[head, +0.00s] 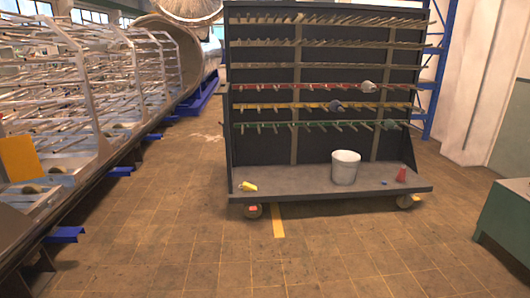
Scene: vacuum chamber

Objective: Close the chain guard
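I cannot make out a chain guard for certain in the head view. An orange-yellow panel (19,158) stands at the left on the long metal rack frame (128,160); I cannot tell what it is. Neither of my grippers is in view.
A dark wheeled rack (275,154) with rows of pegs stands ahead. Its base shelf holds a white bucket (345,168), a yellow object (248,187) and a red object (402,174). A green cabinet (505,222) is at right. The tiled floor (190,240) in front is clear.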

